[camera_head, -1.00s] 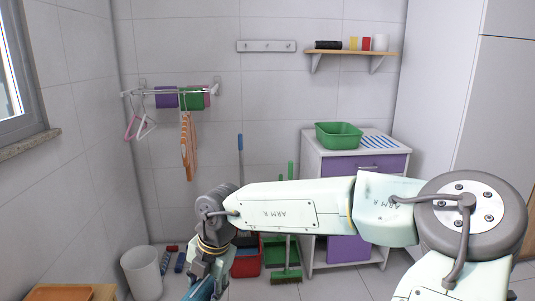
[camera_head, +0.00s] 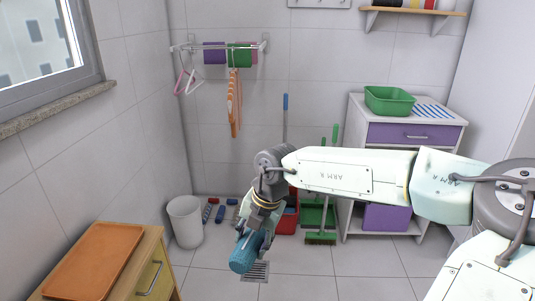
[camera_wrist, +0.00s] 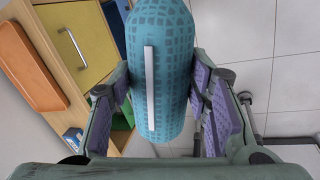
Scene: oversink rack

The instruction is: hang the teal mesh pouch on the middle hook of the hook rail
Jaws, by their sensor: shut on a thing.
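The teal mesh pouch (camera_head: 246,252) hangs low over the floor in the head view, held at the end of my arm. My gripper (camera_head: 259,225) is shut on it. In the wrist view the pouch (camera_wrist: 160,45) is a rounded teal bundle with a grid pattern and a pale strip down its side. The purple-padded fingers of my gripper (camera_wrist: 163,97) are on both sides of it. The hook rail (camera_head: 319,3) is on the back wall, cut by the top edge of the head view. Its middle hook cannot be made out clearly.
A drying rack (camera_head: 217,46) with cloths and hangers is on the back wall. A wooden cabinet with an orange tray (camera_head: 95,262) stands at left, a white bin (camera_head: 186,221) behind. A purple-drawered cabinet (camera_head: 412,133) bears a green basin (camera_head: 389,100). A shelf (camera_head: 415,11) is above.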

